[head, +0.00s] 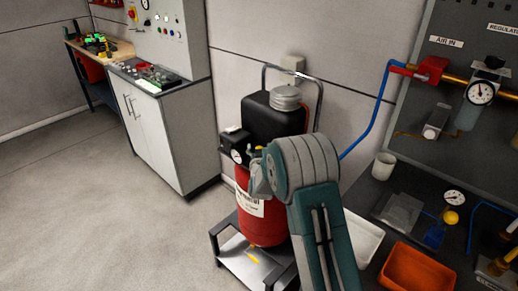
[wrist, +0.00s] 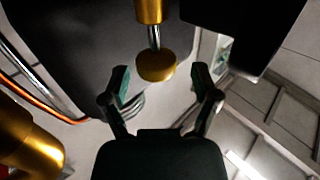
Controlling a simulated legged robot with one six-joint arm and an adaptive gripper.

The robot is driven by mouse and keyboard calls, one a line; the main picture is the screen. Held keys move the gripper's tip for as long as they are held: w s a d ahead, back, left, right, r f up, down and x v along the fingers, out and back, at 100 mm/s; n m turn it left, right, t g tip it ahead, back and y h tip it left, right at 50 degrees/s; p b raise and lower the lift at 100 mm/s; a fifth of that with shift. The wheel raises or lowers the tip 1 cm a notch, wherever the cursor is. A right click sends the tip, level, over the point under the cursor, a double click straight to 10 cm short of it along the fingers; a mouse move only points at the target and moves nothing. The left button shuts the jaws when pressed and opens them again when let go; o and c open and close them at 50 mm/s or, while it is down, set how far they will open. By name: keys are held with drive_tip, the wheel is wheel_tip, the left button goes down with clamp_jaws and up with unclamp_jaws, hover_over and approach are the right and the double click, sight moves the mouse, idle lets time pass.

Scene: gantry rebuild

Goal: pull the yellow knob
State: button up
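The yellow knob (wrist: 157,66) shows in the wrist view as a golden disc on a short silver stem below a golden collar. My gripper (wrist: 162,76) is open, with one finger on each side of the knob. Gaps show between the knob and both fingertips, and I see no contact. In the head view my arm reaches to a red tank (head: 262,222) with a black top unit (head: 270,120). A small yellow part (head: 258,148) shows there beside my wrist; I cannot tell whether it is the same knob. My fingers are mostly hidden in the head view.
A gauge (head: 237,156) sits on the tank unit's left side. A chrome handle (head: 318,85) rises behind it. At right, a dark bench holds an orange tray (head: 416,268), a white cup (head: 384,166) and another yellow round part (head: 451,217). The floor at left is clear.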

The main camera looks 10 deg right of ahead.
drive_tip(key=s+a, duration=0.2)
drive_tip(key=s, duration=0.9)
drive_tip(key=shift+s, duration=0.4)
